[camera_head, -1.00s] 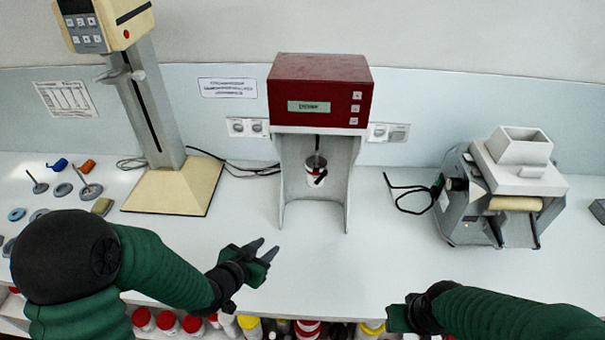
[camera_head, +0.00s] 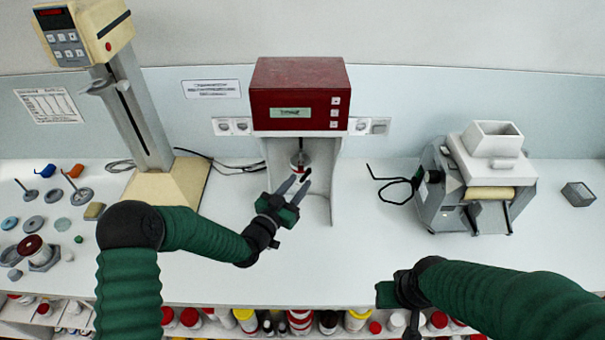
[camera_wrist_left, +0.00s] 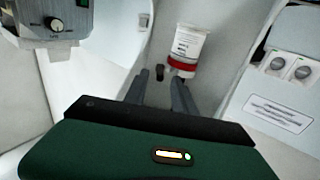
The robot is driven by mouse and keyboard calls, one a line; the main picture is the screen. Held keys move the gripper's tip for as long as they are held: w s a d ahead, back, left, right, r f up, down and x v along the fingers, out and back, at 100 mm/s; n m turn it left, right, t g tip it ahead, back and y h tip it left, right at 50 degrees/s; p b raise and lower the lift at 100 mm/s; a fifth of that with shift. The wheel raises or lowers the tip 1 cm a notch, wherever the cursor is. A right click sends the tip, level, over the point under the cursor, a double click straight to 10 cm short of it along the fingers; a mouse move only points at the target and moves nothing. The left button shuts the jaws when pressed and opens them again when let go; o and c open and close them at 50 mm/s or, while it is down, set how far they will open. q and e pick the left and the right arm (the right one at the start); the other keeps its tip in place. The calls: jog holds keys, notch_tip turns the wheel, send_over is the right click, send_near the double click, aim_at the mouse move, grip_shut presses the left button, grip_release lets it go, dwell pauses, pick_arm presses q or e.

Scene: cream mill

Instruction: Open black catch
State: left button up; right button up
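The red-topped mill (camera_head: 300,82) stands at the back middle of the bench. A small white cup with a red band (camera_head: 298,158) hangs in its grey recess; it also shows in the left wrist view (camera_wrist_left: 188,47). A small black part, which looks like the black catch (camera_head: 305,175), sits by the cup. In the left wrist view the catch (camera_wrist_left: 159,72) lies just beyond and between my fingertips. My left gripper (camera_head: 296,186) is open, empty and apart from the catch, at the front of the recess. My right gripper (camera_head: 388,293) is low at the front edge; its fingers cannot be made out.
A cream stand device (camera_head: 165,185) is on the left, with several small discs and stirrers beside it. A grey machine with a hopper (camera_head: 470,190) is on the right, near a small grey box (camera_head: 578,193). Bottles fill the shelf below.

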aim_at(300, 181)
pick_arm(q)
jog(key=shift+x, duration=1.55)
jog(key=shift+c, duration=0.3)
grip_shut()
